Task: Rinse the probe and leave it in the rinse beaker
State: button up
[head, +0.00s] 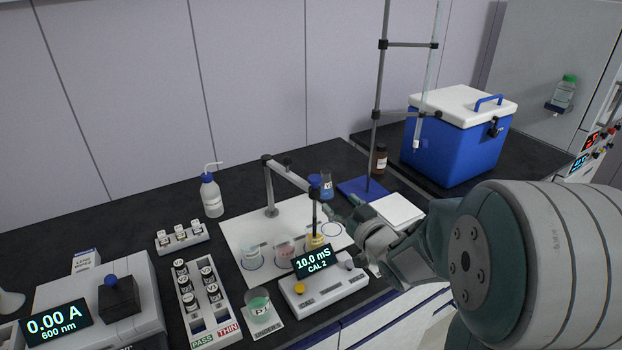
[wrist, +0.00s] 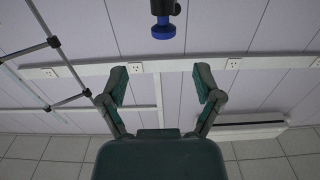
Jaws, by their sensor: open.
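The probe (head: 315,205) hangs upright, with a blue cap and dark shaft, from the stand arm (head: 290,176). Its lower end is over or in the beaker of yellow liquid (head: 316,242); I cannot tell which. In the wrist view the blue cap (wrist: 163,30) is beyond my gripper (wrist: 161,80), which is open and empty. In the head view my gripper (head: 345,212) is just right of the probe. A pinkish beaker (head: 285,248) and a clear, pale beaker (head: 252,254) stand to the left on the white mat (head: 240,228). No rinse label is legible.
A meter (head: 320,285) reading "10.0 mS CAL 2" stands in front of the beakers. A wash bottle (head: 211,196), vial racks (head: 195,290) and a green-liquid beaker (head: 259,305) are left. A tall stand (head: 376,100) rises behind right.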

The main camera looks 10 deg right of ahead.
aim_at(319, 184)
jog(key=x, duration=1)
jog(key=shift+a, duration=0.1)
jog(key=shift+w+a, duration=0.2)
jog(key=shift+a, duration=0.1)
jog(key=c, duration=0.6)
grip_shut()
